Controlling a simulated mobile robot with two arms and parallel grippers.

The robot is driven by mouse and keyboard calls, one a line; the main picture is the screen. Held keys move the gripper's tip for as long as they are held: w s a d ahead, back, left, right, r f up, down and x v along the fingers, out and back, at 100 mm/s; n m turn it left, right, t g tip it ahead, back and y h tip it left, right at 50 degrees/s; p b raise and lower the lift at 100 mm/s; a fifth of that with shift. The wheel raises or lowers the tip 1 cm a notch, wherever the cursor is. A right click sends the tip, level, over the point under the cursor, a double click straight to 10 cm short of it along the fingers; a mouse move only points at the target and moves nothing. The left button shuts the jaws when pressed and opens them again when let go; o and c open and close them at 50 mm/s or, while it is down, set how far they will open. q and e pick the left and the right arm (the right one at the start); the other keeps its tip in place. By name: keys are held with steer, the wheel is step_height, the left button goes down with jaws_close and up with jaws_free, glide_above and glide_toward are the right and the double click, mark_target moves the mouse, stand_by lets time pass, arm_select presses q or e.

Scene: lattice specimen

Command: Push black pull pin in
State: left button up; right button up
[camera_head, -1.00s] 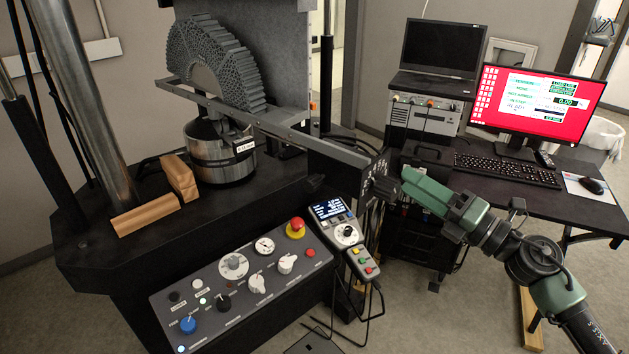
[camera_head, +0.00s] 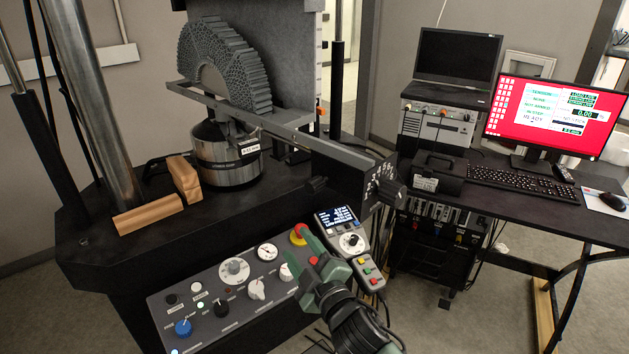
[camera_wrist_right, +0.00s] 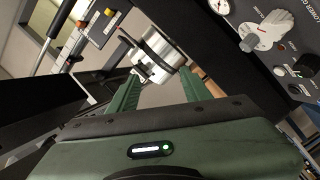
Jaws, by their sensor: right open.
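A black knob (camera_head: 317,184) sticks out below the grey beam of the test machine. Another black knob (camera_head: 391,190) sits at the beam's right end, beside a plate with white markings. I cannot tell for sure which one is the pull pin, or how far in it sits. My right gripper (camera_head: 312,238) is over the control panel near the red emergency stop, below and apart from both knobs. In the right wrist view my right gripper (camera_wrist_right: 158,74) is open and empty, with a metal cylinder beyond its fingers. My left gripper is not in view.
The control panel (camera_head: 215,300) carries several knobs, with the red-topped emergency stop (camera_head: 298,233) close to my gripper. A handheld pendant (camera_head: 350,243) stands just right of it. The grey lattice arch (camera_head: 235,60) stands behind the beam. Wooden blocks (camera_head: 148,214) lie on the machine's base.

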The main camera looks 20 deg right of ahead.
steer(key=s+a+r+n+g+y, duration=0.2)
steer(key=a+r+n+y, duration=0.7)
steer(key=r+n, duration=0.2)
steer(key=s+a+r+n+g+y, duration=0.2)
steer(key=a+r+n+g+y, duration=0.1)
steer(key=a+r+n+y, duration=0.65)
steer(key=s+a+r+n+g, duration=0.4)
steer(key=s+a+n+g, duration=0.35)
steer(key=n+g, duration=0.55)
steer(key=n+t+h+b, duration=0.1)
steer(key=n+t+h, duration=0.3)
steer(key=n+h, duration=1.5)
glide_toward(314, 181)
steer(key=a+f+m+h, duration=0.2)
steer(key=a+m+h, duration=0.2)
steer(key=m+h, duration=0.1)
steer(key=x, duration=0.5)
steer(key=p+x, duration=0.1)
steer(key=x, duration=0.1)
steer(key=shift+w+d+f, duration=0.15)
steer(key=shift+w+f, duration=0.05)
steer(key=shift+w, duration=0.25)
